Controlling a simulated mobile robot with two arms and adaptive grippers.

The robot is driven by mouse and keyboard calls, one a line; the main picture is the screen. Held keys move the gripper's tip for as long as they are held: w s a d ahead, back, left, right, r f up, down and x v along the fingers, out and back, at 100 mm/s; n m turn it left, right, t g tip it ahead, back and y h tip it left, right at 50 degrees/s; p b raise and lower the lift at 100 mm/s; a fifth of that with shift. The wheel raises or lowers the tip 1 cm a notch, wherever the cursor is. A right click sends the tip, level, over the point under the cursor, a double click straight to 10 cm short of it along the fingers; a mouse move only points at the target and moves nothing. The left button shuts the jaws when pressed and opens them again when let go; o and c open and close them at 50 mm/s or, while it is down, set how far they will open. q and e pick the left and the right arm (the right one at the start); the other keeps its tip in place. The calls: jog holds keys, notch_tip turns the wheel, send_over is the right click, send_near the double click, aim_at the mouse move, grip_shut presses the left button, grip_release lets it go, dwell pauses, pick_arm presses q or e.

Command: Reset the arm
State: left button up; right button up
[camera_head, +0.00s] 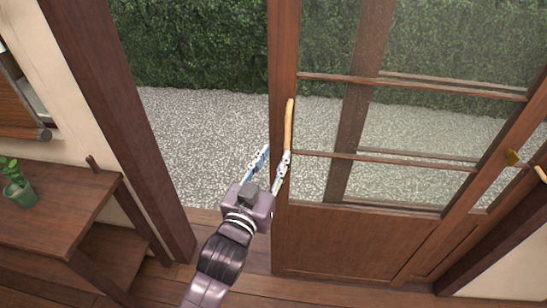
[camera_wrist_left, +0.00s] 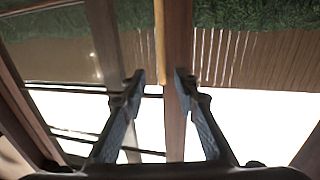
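My left gripper (camera_head: 275,157) reaches up from the lower middle of the head view to the edge of a wooden sliding door with glass panes. Its two fingers are spread apart. The door's upright edge post (camera_head: 283,190) carries a pale wooden handle (camera_head: 289,124). One finger overlaps the handle's lower end in the head view; I cannot tell if they touch. In the left wrist view, the open fingers (camera_wrist_left: 160,82) sit either side of the post's line, with the pale handle (camera_wrist_left: 159,40) beyond the tips. My right gripper is not in view.
The doorway left of the door is open onto pale gravel (camera_head: 190,130) and a green hedge (camera_head: 200,40). A wooden desk (camera_head: 60,215) with a small green potted plant (camera_head: 18,190) stands at the left. A second handle (camera_head: 541,173) shows at the right edge.

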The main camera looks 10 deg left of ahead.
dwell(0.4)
pick_arm(q)
notch_tip(320, 180, down, 21)
jog(key=g, duration=0.4)
jog(key=s+a+f+g+y, duration=0.15)
jog(key=s+f, duration=0.25)
jog(key=f, duration=0.4)
jog(key=s+a+f+g, duration=0.2)
jog(key=s+f, duration=0.1)
jog(key=f, duration=0.4)
jog(key=s+a+f+g+y, duration=0.15)
jog(key=s+f, duration=0.25)
jog(key=f, duration=0.4)
jog(key=s+a+f+g, duration=0.2)
jog(key=s+a+f, duration=0.2)
jog(key=s+f, duration=0.5)
jog(key=s+a+f+g, duration=0.2)
jog(key=s+a+f, duration=0.1)
jog(key=s+f, duration=0.55)
jog(key=s+a+f+g, duration=0.1)
jog(key=s+a+f, duration=0.1)
jog(key=s, duration=0.7)
jog(key=s+a+f+g+y, duration=0.1)
jog(key=s+a+f+g, duration=0.1)
jog(key=s, duration=0.8)
jog(key=shift+s+a+f+g+b, duration=0.3)
jog(key=shift+a+f+b, duration=0.15)
jog(key=shift+a, duration=0.45)
jog(key=shift+w, duration=0.1)
